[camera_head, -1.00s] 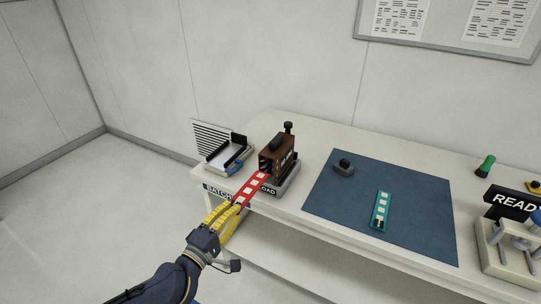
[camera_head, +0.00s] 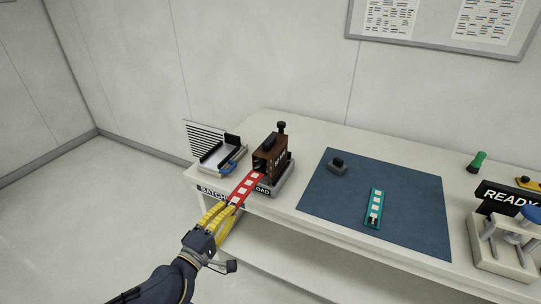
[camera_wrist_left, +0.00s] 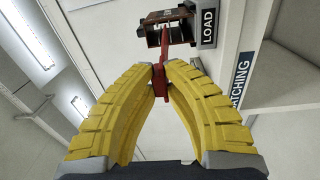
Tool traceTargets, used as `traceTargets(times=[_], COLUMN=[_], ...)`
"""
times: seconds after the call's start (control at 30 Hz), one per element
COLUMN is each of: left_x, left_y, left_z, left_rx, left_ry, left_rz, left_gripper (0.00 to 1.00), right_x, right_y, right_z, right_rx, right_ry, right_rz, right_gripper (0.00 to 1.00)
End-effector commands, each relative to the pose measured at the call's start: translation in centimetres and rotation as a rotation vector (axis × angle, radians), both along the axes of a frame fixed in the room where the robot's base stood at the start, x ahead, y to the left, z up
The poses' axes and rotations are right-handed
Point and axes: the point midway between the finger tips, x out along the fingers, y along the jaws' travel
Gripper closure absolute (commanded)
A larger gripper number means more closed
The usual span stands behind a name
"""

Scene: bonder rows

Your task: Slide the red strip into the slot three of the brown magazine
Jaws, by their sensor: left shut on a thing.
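My left gripper (camera_head: 233,204) is shut on the near end of the red strip (camera_head: 246,187), in front of the table's front edge. The strip has pale squares along it and points up and away to the brown magazine (camera_head: 281,157). Its far end is at the magazine's open front face; I cannot tell which slot it faces or whether it is inside. In the left wrist view the yellow fingers (camera_wrist_left: 161,76) pinch the red strip (camera_wrist_left: 164,48), seen edge-on, with the brown magazine (camera_wrist_left: 178,33) beyond. My right gripper is not in view.
The magazine stands on a grey base labelled LOAD. A white tray (camera_head: 208,168) with black rails is left of it. A blue mat (camera_head: 400,190) to the right holds a teal strip (camera_head: 375,208) and a small dark-knobbed block (camera_head: 338,166). A READY sign (camera_head: 507,196) stands far right.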

Motion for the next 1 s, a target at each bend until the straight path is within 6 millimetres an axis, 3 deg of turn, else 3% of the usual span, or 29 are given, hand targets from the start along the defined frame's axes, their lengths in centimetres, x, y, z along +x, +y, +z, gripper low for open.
traceTargets(times=[0.6, 1.0], left_x=[2.4, 2.8], left_y=[-1.0, -1.1], left_z=[0.1, 0.0], left_rx=[0.000, 0.000], left_ry=[-0.001, -0.001], left_rz=[0.000, 0.000], left_gripper=[1.00, 1.00], right_x=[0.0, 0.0], right_y=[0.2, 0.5], right_z=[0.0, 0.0], right_rx=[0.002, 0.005], right_ry=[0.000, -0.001], right_rz=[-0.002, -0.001], right_gripper=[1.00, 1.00])
